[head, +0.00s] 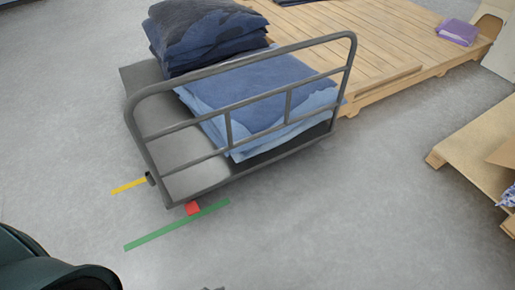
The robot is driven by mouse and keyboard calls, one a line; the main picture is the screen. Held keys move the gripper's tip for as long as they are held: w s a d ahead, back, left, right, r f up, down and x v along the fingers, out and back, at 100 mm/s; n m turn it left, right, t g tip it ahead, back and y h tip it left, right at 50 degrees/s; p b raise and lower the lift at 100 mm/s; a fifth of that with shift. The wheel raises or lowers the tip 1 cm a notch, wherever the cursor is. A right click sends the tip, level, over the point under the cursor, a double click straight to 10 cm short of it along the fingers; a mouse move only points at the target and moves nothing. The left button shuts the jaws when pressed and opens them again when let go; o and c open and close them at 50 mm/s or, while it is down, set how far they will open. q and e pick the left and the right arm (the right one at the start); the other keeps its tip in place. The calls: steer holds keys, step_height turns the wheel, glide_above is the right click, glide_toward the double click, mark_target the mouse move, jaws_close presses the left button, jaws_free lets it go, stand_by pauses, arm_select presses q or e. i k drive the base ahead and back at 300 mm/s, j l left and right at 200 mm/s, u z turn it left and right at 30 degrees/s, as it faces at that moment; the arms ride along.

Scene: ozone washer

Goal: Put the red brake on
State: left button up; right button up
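The red brake (193,208) is a small red piece at the lower front edge of a grey platform cart (190,181), low near the floor. It lies right by the green floor line (160,233). Whether it is up or pressed down is too small to tell. The cart has a grey tube handle frame on its near side and carries folded blue denim (255,95) and a darker stack (205,35). Neither of my grippers can be made out in the head view.
A yellow floor line (129,186) lies left of the cart. Wooden pallets (375,45) stand behind it, with a purple folded cloth (458,32) on them. Another wooden platform (480,140) is at the right. The floor in front of the cart is clear.

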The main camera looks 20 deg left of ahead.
mark_target(192, 208)
steer(key=u, duration=1.35)
